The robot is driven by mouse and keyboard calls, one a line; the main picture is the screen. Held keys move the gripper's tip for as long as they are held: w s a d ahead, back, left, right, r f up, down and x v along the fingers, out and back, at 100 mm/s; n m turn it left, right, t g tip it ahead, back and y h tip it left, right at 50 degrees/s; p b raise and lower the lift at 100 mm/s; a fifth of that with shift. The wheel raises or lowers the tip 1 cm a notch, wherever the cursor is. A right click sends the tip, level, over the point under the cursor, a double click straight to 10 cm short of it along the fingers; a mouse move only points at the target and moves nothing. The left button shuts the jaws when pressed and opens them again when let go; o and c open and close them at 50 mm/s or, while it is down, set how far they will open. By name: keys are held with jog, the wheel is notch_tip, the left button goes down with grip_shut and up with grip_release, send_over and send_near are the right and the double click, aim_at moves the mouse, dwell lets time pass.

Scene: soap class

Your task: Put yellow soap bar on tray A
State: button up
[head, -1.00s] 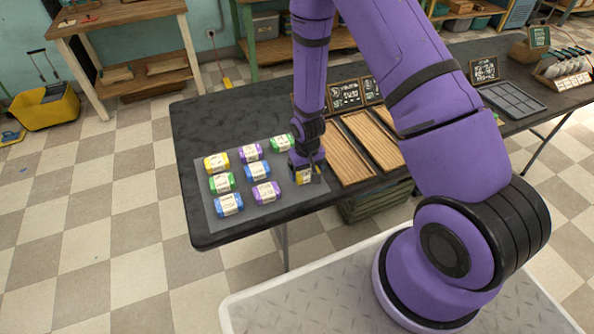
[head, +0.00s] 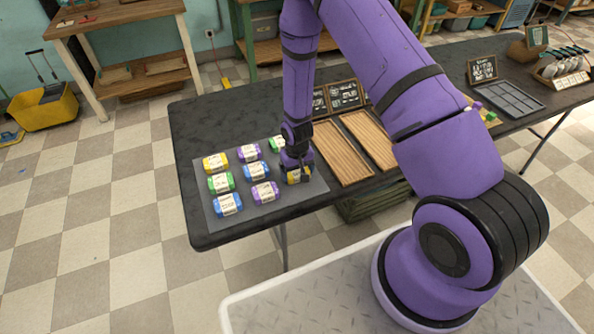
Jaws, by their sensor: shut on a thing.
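My gripper (head: 295,168) is at the right part of the grey mat, shut on a yellow soap bar (head: 299,177) with a pale label. The fingers hide part of this bar, and I cannot tell whether it touches the mat. Another yellow soap bar (head: 216,162) lies at the mat's far left corner. Two empty wooden trays, a left tray (head: 342,156) and a right tray (head: 368,138), lie to the right of my gripper. My arm hides part of the right tray. I cannot read which one is tray A.
The grey mat (head: 283,199) also holds blue, green and purple wrapped bars, including a purple bar (head: 265,192) close to my gripper. Small chalkboard signs (head: 345,94) stand behind the trays. A dark compartment tray (head: 511,98) is farther right on the black table.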

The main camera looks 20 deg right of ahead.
jog(key=o, duration=0.8)
jog(key=shift+f, duration=0.1)
jog(key=s+d+r+t, duration=0.1)
jog(key=s+r, duration=0.1)
jog(key=r, duration=1.2)
jog(key=s+d+r+t, duration=0.1)
jog(key=s+r, duration=0.2)
jog(key=r, duration=1.1)
jog(key=s+d+r+t, duration=0.1)
jog(key=s+r, duration=0.1)
jog(key=r, duration=1.1)
jog(key=s+r, duration=0.4)
jog(key=s, duration=0.2)
jog(key=s+d+r+t, duration=0.1)
jog(key=s+r, duration=0.4)
jog(key=s, duration=0.2)
jog(key=s+r+t, duration=0.1)
jog(key=s+r, duration=0.3)
jog(key=s, duration=0.3)
jog(key=shift+s+d+r, duration=0.1)
jog(key=shift+d+r, duration=0.15)
jog(key=shift+d, duration=0.05)
